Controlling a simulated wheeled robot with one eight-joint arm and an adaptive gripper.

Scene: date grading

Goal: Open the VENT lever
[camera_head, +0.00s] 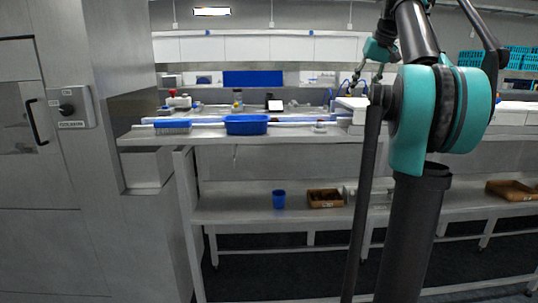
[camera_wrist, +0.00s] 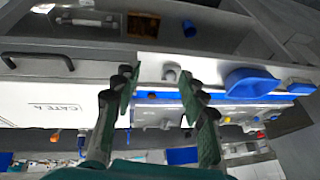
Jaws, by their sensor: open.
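I cannot make out a lever marked VENT in either view. In the wrist view my gripper (camera_wrist: 158,80) is open and empty, with its two dark-and-green fingers apart. Beyond the fingers is a grey panel (camera_wrist: 158,117) with small fittings, too small to identify. A white panel marked GATE A (camera_wrist: 58,108) lies left of the fingers. In the head view a grey control box (camera_head: 70,107) with a dark knob is on the steel cabinet at left; its label is too small to read surely. My arm hides part of the bench's right side.
A blue tray (camera_head: 246,125) and a brush (camera_head: 173,127) lie on the steel bench (camera_head: 280,138). A blue cup (camera_head: 279,199) and a brown crate (camera_head: 325,198) stand on its lower shelf.

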